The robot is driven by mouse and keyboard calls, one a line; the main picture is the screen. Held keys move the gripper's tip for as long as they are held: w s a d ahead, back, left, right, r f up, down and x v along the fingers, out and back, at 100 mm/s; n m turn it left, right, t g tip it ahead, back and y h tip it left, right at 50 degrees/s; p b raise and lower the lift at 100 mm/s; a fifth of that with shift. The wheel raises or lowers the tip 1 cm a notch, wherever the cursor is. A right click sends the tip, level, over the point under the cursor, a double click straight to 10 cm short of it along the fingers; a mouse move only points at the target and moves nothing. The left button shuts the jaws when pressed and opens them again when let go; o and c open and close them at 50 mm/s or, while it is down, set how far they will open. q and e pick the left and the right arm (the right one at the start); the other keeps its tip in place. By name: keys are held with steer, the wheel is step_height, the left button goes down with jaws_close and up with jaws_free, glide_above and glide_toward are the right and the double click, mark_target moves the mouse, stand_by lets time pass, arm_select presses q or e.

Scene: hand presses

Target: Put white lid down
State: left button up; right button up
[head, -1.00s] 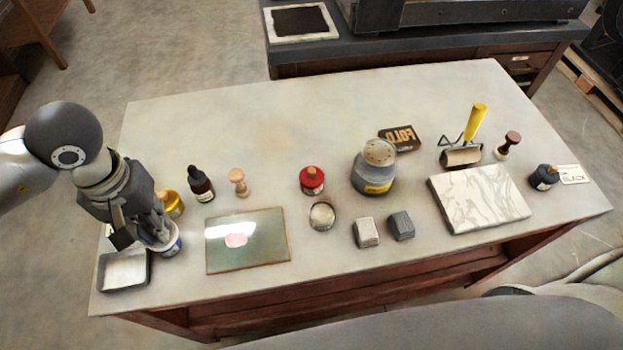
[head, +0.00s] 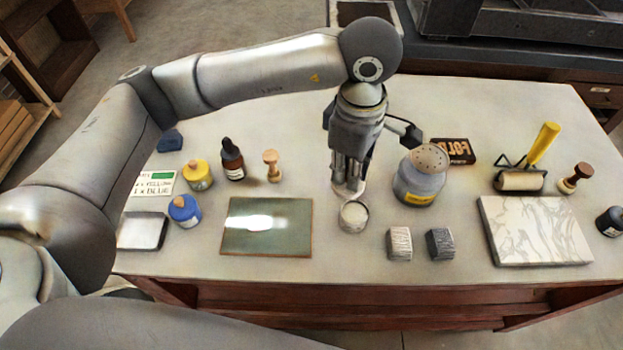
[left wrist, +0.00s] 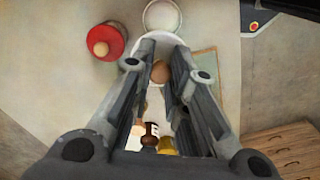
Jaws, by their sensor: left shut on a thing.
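My left gripper (head: 348,182) points down over the middle of the table, shut on the brown knob of the white lid (head: 347,193). In the left wrist view the knob (left wrist: 160,72) sits between the fingertips, and the lid's pale rim (left wrist: 150,38) shows around them. The open round jar (head: 353,217) with white contents stands just in front of the lid in the head view. It also shows in the left wrist view (left wrist: 162,15). I cannot tell whether the lid touches the table. My right gripper is not in view.
A red jar (left wrist: 103,42) stands close beside the gripper, hidden in the head view. A grey shaker bottle (head: 419,180) is to the right. Two small blocks (head: 400,244) (head: 440,244) lie front right. A green plate (head: 265,240) lies left. The table's back is fairly clear.

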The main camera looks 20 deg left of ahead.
arm_select(q)
steer(key=shift+w+d+f+n, duration=0.1)
steer(key=shift+d+n, duration=0.5)
steer(key=shift+d, duration=0.05)
steer(key=shift+w+a+f, duration=0.1)
steer(key=shift+w+a, duration=0.1)
steer(key=shift+w, duration=0.05)
steer(key=w+a+f+p, duration=0.2)
steer(key=w+a+f, duration=0.1)
steer(key=w+a, duration=0.25)
steer(key=p, duration=0.1)
glide_above(311, 175)
steer(key=d, duration=0.1)
steer(key=f, duration=0.5)
steer(key=shift+s+f, duration=0.1)
steer(key=shift+s, duration=0.3)
steer(key=shift+w+a+f, duration=0.2)
steer(key=shift+a+f, duration=0.05)
steer(key=shift+f, duration=0.15)
steer(key=f, duration=0.2)
steer(key=f+p, duration=0.1)
steer(key=shift+w+a+f, duration=0.15)
steer(key=shift+a, duration=0.1)
steer(key=shift+f, duration=0.25)
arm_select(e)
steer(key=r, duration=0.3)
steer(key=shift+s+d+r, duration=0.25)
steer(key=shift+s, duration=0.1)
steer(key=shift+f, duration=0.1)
